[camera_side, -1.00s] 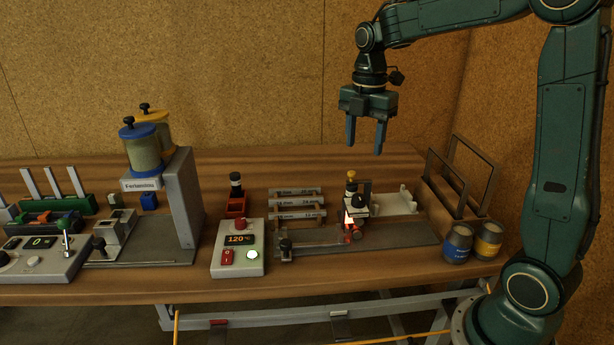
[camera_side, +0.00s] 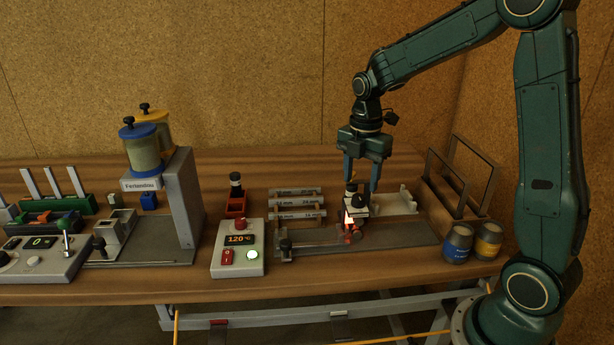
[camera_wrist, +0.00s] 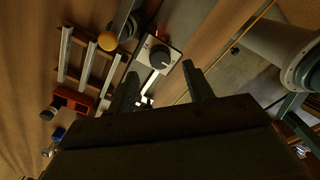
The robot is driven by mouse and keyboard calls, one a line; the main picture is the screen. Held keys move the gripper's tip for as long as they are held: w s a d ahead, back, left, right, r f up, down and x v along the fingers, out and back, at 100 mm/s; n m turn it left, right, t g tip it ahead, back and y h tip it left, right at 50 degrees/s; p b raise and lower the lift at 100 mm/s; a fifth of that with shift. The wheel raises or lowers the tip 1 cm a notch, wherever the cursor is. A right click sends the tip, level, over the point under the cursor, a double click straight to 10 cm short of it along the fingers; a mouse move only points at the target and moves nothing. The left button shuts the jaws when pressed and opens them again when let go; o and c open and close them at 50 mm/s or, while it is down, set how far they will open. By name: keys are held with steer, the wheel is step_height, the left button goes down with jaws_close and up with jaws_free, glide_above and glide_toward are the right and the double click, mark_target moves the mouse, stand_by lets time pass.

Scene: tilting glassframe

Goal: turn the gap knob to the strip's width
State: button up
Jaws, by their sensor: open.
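The gap knob is a black round knob (camera_wrist: 160,57) with a pointer mark, on a white block (camera_wrist: 148,65), in the wrist view. The block (camera_side: 357,209) also shows in the side view, with the knob partly hidden there by my fingers. My gripper (camera_side: 361,187) is open, pointing down just above the block.
A yellow ball-topped part (camera_wrist: 107,41) stands close to the block. A heater box (camera_side: 238,248) reading 120 °C stands at left. Two cans (camera_side: 458,243) and a dark upright frame (camera_side: 470,175) stand at right. A white holder (camera_side: 398,203) lies behind the block.

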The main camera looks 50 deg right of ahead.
mark_target(359, 197)
steer(key=shift+f, duration=2.45)
steer(key=c, duration=1)
